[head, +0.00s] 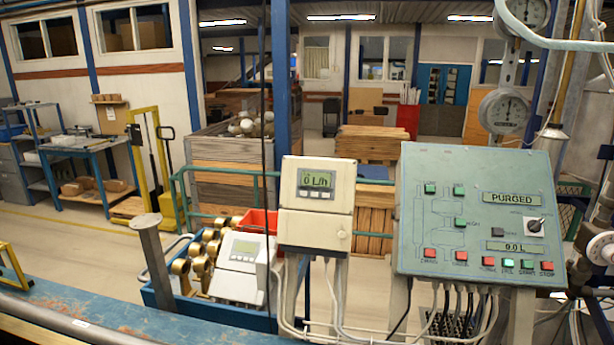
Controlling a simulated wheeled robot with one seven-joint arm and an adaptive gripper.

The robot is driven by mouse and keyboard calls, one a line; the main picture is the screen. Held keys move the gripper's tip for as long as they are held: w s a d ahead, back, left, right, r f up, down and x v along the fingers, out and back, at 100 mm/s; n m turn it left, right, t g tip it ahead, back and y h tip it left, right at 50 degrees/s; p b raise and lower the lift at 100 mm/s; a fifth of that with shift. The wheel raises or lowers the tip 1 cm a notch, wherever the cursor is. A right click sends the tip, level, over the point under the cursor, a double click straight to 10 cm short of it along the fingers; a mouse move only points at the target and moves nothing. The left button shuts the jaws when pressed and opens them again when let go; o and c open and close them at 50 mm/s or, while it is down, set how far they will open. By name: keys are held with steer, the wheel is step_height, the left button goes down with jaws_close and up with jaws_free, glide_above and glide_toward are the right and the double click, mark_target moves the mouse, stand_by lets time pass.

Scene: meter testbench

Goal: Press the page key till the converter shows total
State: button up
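The converter (317,207) is a beige box on a stand at the middle of the head view. Its small greenish display (315,183) reads "0 L/h", with smaller marks that I cannot read. A dark strip lies just under the reading; the page key cannot be made out for certain at this size. Cables run down from the converter's underside. My gripper is not in view, and nothing is seen touching the converter.
A green control panel (427,253) with coloured buttons stands to the right, showing "PURGED" and "0.0 L". A blue crate (222,318) with brass fittings and a grey-white device (238,268) stands left of the converter. Gauges (503,111) hang at upper right. A blue bench edge runs along the lower left.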

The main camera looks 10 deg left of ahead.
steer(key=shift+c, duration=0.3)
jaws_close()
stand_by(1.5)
